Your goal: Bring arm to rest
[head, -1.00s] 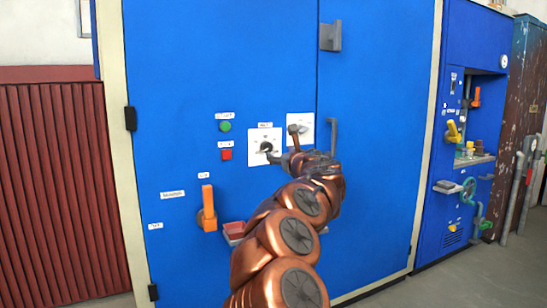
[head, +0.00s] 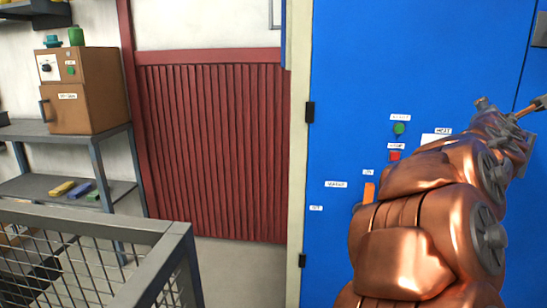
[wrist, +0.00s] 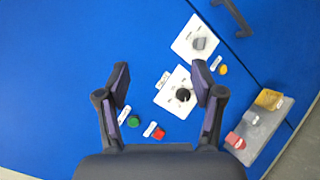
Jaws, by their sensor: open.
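My copper-coloured arm reaches up from the lower right of the head view, in front of the blue cabinet (head: 400,60). My gripper (wrist: 161,78) is open in the wrist view, its two dark fingers apart with nothing between them. It faces the blue panel; the exact gap is hard to judge. A black knob on a white plate (wrist: 168,101) shows by the right finger. In the head view the gripper end is small at the right, and its fingers are not clear.
A green button (wrist: 133,122), a red button (wrist: 159,134), a grey knob (wrist: 199,43) and a dark handle (wrist: 234,17) are on the panel. A small tray (wrist: 262,138) juts out. A mesh-sided rail (head: 100,228) and a shelf with a brown oven (head: 88,90) stand left.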

